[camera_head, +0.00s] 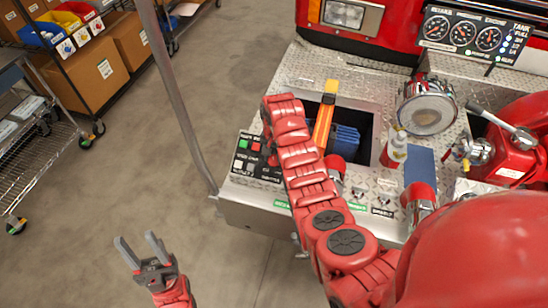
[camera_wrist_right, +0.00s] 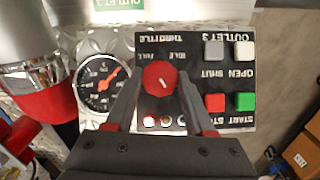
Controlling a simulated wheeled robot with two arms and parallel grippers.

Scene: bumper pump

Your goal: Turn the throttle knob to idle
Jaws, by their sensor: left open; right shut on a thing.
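The red throttle knob (camera_wrist_right: 160,78) sits on a black control panel (camera_wrist_right: 225,75) in the right wrist view, where the lettering appears upside down. FULL is printed above left of the knob and IDLE above right. A short pale mark shows on the knob, but I cannot tell exactly which label it points to. My right gripper (camera_wrist_right: 161,88) is shut on the knob, one finger on each side. In the head view the same panel (camera_head: 243,165) is partly covered by my right arm, which hides the knob. My left gripper (camera_head: 136,239) is open and empty above the floor.
In the wrist view a round gauge (camera_wrist_right: 98,85) is left of the knob; grey, white, red and green (camera_wrist_right: 245,101) buttons are right of it. In the head view, a wire shelf (camera_head: 40,155) stands left and a grey pole (camera_head: 180,95) rises beside the diamond-plate deck.

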